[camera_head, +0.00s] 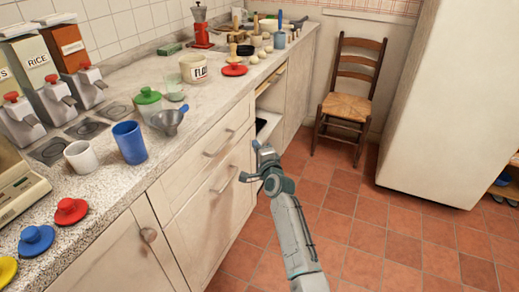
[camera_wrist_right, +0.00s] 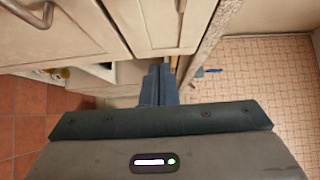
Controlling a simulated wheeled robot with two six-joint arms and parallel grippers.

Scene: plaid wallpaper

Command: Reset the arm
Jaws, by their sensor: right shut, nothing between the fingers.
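My right arm reaches in from the bottom of the head view. Its gripper (camera_head: 250,164) is in front of the cabinet fronts, below the counter edge. In the right wrist view the gripper's fingers (camera_wrist_right: 157,84) are together, with nothing between them. A partly open drawer (camera_head: 272,92) and an open compartment (camera_head: 265,125) show in the cabinet beyond the gripper. My left gripper does not show.
A wooden chair (camera_head: 350,105) stands by the wall and a white fridge (camera_head: 440,100) at right. The tiled floor (camera_head: 375,235) is clear.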

